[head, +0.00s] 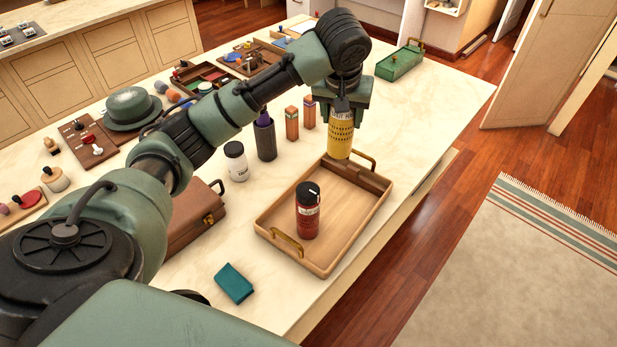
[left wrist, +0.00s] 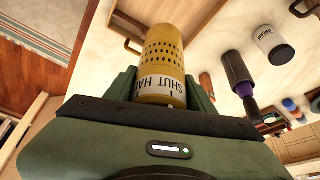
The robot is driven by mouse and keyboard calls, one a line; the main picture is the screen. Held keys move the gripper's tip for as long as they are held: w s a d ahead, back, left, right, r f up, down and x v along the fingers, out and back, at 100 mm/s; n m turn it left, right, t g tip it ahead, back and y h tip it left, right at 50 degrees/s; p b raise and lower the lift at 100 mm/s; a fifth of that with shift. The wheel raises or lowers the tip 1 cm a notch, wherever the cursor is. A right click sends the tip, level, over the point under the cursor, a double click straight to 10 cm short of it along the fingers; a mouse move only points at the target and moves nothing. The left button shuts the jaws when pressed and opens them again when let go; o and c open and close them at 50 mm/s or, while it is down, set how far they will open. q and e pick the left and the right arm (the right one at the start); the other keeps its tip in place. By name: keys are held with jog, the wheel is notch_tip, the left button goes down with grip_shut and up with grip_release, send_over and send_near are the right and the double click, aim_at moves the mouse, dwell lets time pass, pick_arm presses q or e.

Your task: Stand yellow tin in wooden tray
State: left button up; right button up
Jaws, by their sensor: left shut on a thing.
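The yellow tin (head: 340,137) has dark holes and a white lettered band. My left gripper (head: 343,106) points down and is shut on it near the banded top end. The tin hangs upright at the far end of the wooden tray (head: 270,207); whether it touches the tray I cannot tell. In the left wrist view the yellow tin (left wrist: 163,62) sits between the fingers of my left gripper (left wrist: 160,95). A red tin with a black lid (head: 307,212) stands in the near part of the tray. My right gripper is not in view.
A white jar with a dark lid (head: 236,161), a dark cylinder (head: 265,137) and orange boxes (head: 292,123) stand left of the tray. A teal block (head: 234,283) and a brown case (head: 195,220) lie nearer. A green box (head: 400,63) stands behind. The tray's middle is clear.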

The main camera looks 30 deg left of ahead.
aim_at(341, 137)
pick_arm(q)
jog(key=f, duration=0.4)
jog(key=f+p, duration=0.1)
jog(key=f, duration=0.1)
jog(key=shift+w+f, duration=0.25)
notch_tip(341, 137, down, 13)
jog(key=p, duration=0.1)
jog(key=shift+f+p, duration=0.15)
jog(key=shift+p, duration=0.15)
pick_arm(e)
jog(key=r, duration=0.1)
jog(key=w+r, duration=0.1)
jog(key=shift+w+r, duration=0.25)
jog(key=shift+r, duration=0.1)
pick_arm(q)
jog(key=o, duration=1.6)
jog(key=shift+f, duration=0.15)
jog(key=shift+o, duration=0.2)
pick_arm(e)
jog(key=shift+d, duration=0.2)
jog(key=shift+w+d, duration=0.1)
